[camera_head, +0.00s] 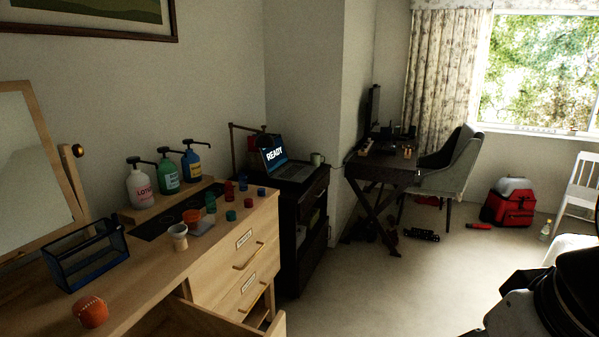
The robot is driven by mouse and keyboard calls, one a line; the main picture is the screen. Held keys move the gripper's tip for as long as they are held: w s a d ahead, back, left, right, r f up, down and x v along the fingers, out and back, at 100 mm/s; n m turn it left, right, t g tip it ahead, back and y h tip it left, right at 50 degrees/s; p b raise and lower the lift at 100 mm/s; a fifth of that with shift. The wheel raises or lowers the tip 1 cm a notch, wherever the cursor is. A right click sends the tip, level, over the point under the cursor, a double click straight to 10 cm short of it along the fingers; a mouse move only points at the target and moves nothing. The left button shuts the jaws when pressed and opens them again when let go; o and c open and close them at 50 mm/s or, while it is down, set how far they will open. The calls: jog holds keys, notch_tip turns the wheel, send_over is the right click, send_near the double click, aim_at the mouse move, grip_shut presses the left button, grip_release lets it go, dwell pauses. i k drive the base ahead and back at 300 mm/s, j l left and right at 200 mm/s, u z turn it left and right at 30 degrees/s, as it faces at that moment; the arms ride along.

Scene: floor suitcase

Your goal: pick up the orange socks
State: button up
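A round orange bundle (90,311) with pale marks sits on the wooden dresser top (135,287), near its front at the lower left. It could be the orange socks rolled up, but I cannot tell for sure. No other orange cloth shows clearly. A black and white part at the lower right edge looks like my own arm. My gripper's fingers do not show in this view.
A blue mesh basket (86,257) stands just behind the orange bundle. A white cup (178,237), small coloured containers and pump bottles (140,184) stand farther back. A dresser drawer (190,319) is pulled open. The carpet (390,285) in the middle is clear.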

aim_at(90, 312)
jog(key=j+u, duration=0.15)
jog(key=u, duration=0.25)
jog(key=j+u, duration=0.15)
jog(key=u, duration=0.3)
jog(key=j+u, duration=0.15)
jog(key=u, duration=0.25)
jog(key=i+l+u, duration=0.3)
jog(key=l+u, duration=0.35)
